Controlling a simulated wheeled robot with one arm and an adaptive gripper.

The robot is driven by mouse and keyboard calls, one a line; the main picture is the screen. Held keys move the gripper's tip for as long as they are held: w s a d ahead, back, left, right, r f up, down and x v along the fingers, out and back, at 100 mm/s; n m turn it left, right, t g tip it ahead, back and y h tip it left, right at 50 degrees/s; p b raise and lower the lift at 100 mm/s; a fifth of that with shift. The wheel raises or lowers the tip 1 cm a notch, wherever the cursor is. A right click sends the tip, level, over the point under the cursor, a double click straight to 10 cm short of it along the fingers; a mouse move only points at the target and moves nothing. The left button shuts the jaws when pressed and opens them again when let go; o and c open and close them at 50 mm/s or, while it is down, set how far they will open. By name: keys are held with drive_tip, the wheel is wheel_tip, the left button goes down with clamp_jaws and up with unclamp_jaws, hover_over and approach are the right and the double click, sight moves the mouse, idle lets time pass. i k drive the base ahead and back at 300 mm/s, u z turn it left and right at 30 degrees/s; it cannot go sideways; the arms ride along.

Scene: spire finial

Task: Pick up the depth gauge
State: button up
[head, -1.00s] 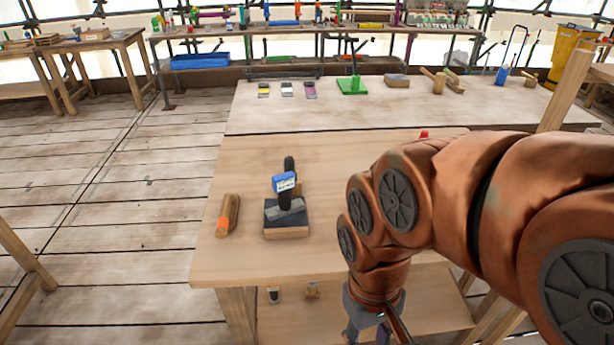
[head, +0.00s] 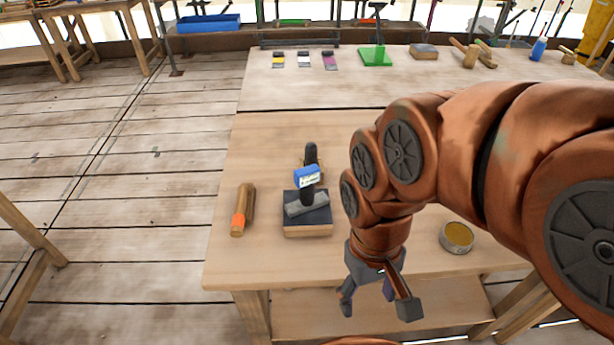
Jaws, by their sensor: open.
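What looks like the depth gauge (head: 306,179) has a blue head with a pale display, a dark stem and a grey bar-like base. It rests on a wooden block with a dark top (head: 307,230), left of centre on the near workbench. My gripper (head: 377,303) hangs at the bench's front edge, to the right of and nearer than the gauge. Its fingers are spread, empty and clear of the gauge. Part of the finger area is hidden by my own wrist.
A wooden piece with an orange band (head: 242,210) lies left of the block. A round tin (head: 457,237) sits to the right. A green stand (head: 375,55) and mallets (head: 470,54) are farther back.

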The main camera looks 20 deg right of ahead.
sight(305, 178)
drive_tip(key=z, duration=2.1)
drive_tip(key=k, duration=1.25)
drive_tip(key=u, duration=2.15)
drive_tip(key=i, duration=0.5)
drive_tip(key=u, duration=0.1)
